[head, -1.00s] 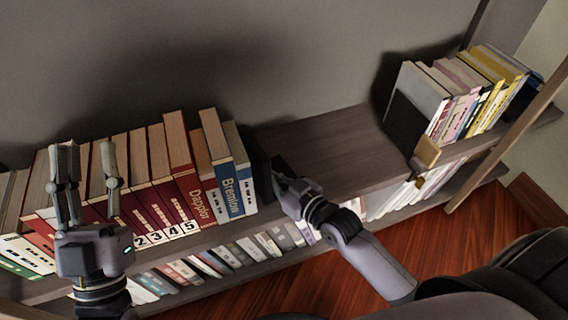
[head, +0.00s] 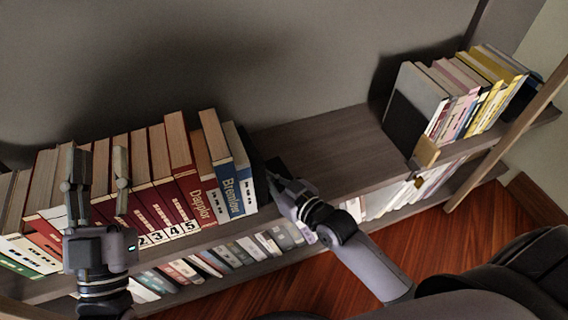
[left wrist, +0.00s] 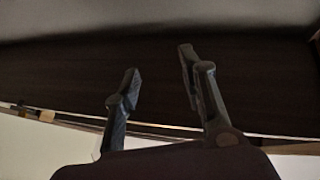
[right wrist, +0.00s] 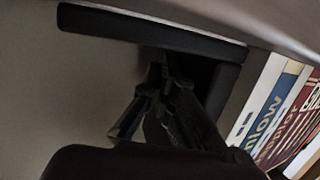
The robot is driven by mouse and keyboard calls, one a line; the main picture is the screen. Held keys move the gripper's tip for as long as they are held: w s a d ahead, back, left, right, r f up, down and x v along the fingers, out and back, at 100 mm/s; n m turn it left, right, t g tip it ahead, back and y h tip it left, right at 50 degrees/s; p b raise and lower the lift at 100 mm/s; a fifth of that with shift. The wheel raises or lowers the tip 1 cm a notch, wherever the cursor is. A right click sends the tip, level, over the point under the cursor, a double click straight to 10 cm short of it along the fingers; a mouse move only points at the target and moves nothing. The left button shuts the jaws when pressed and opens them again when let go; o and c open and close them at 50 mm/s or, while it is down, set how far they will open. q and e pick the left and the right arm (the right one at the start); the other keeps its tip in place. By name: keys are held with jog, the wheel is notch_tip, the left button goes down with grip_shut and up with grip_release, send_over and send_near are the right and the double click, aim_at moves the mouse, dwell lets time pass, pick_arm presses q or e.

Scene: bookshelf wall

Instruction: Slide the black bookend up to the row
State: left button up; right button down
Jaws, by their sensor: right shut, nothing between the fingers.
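The black bookend (head: 259,172) stands at the right end of the left row, close against the pale book beside the blue "Brenlow" book (head: 231,190). In the right wrist view it shows as a dark L-shape (right wrist: 150,32). My right gripper (head: 274,172) is shut and empty, with its fingertips at the bookend's right side. In the right wrist view the fingertips (right wrist: 165,68) overlap the dark bookend; whether they touch it is hard to tell. My left gripper (head: 98,160) is open and empty, in front of the numbered red books.
Bare shelf board (head: 325,150) lies between the left row and a second group of books (head: 470,95) on the right. A dark bookend (head: 405,125) and a small wooden block (head: 426,152) stand at that group's near end. A lower shelf holds more books.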

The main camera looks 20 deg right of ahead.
jog(key=shift+a, duration=0.25)
jog(key=shift+d, duration=0.95)
pick_arm(q)
jog(key=shift+w+a+f+g+y+p, duration=0.15)
jog(key=shift+w+f+g, duration=0.15)
jog(key=shift+f, duration=0.25)
jog(key=shift+w+d+f+g+y+p, duration=0.1)
jog(key=shift+w+f+g, duration=0.2)
jog(key=shift+f, duration=0.25)
jog(key=shift+w+a+f+g+y+p, duration=0.1)
jog(key=shift+w+f+g+y+p, duration=0.1)
jog(key=shift+f+g, duration=0.3)
pick_arm(e)
jog(key=shift+d, duration=1.1)
jog(key=v, duration=1.2)
pick_arm(q)
jog(key=shift+s+f, duration=0.1)
pick_arm(e)
jog(key=shift+s+f, duration=0.1)
jog(key=shift+s, duration=0.05)
